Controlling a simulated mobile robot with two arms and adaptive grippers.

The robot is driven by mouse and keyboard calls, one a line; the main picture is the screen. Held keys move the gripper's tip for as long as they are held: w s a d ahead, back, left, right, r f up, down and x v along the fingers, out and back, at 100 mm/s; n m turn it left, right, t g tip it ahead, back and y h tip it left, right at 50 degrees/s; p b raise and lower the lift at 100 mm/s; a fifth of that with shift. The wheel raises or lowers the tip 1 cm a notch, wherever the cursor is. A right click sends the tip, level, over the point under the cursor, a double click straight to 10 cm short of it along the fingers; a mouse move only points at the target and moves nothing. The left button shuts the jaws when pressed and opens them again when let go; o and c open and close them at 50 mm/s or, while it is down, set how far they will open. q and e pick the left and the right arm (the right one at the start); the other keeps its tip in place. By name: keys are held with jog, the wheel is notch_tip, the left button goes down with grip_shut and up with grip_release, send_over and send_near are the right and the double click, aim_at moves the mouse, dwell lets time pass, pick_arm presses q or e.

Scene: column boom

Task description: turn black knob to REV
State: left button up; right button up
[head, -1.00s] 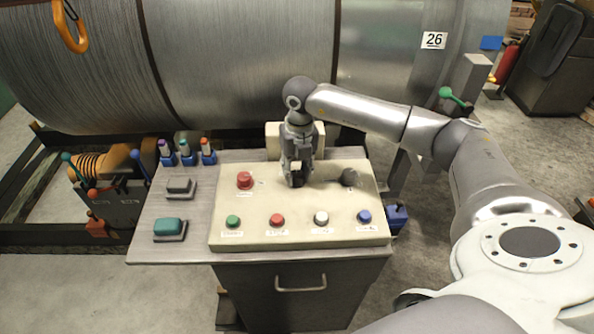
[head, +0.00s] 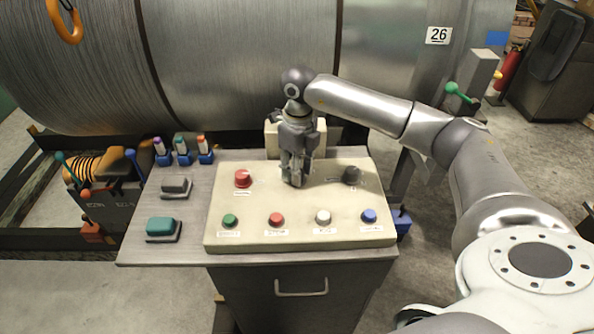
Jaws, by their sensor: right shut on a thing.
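My right gripper (head: 295,181) points down at the cream control panel (head: 225,205), in the back row between a red button (head: 243,179) and a dark grey round knob (head: 351,175). Its fingers are shut on the black knob, which they hide almost fully. The knob's pointer and the REV label cannot be made out. My left gripper is not in view.
The panel's front row has a green (head: 230,221), a red (head: 276,220), a white (head: 323,217) and a blue button (head: 369,216). Left of it lie a grey block (head: 175,186) and a teal block (head: 160,227). A large cable drum (head: 235,65) stands behind.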

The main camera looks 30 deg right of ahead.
jog(key=shift+n, duration=0.3)
jog(key=o, duration=1)
jog(key=shift+r, duration=0.15)
jog(key=r, duration=1.1)
jog(key=shift+w+d+r, duration=0.15)
jog(key=shift+d+r, duration=0.05)
jog(key=shift+r, duration=0.2)
